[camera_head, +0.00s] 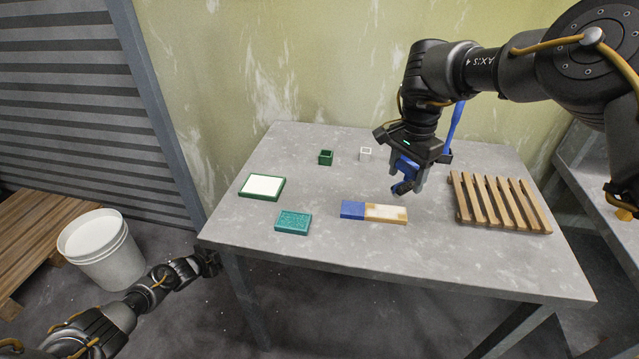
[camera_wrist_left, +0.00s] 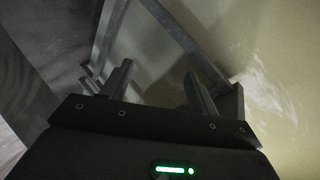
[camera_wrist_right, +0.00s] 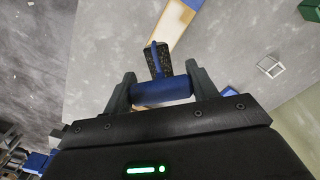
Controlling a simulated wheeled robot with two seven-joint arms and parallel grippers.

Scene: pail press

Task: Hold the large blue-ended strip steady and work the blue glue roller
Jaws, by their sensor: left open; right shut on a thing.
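The strip (camera_head: 388,213) lies flat on the grey table, with a blue end (camera_head: 353,209) at left and a pale, brown-edged part at right. Part of it shows at the top of the right wrist view (camera_wrist_right: 172,28). My right gripper (camera_head: 406,184) is shut on the blue glue roller (camera_wrist_right: 163,92) and holds it above the table, just behind the strip's right end. The roller's dark speckled head (camera_wrist_right: 158,60) points toward the strip; I cannot tell if it touches. My left gripper (camera_head: 211,262) is open and empty, left of the table's front corner and away from the strip.
A slatted wooden rack (camera_head: 498,203) lies at right. A white pail (camera_head: 101,248) stands on the floor at left.

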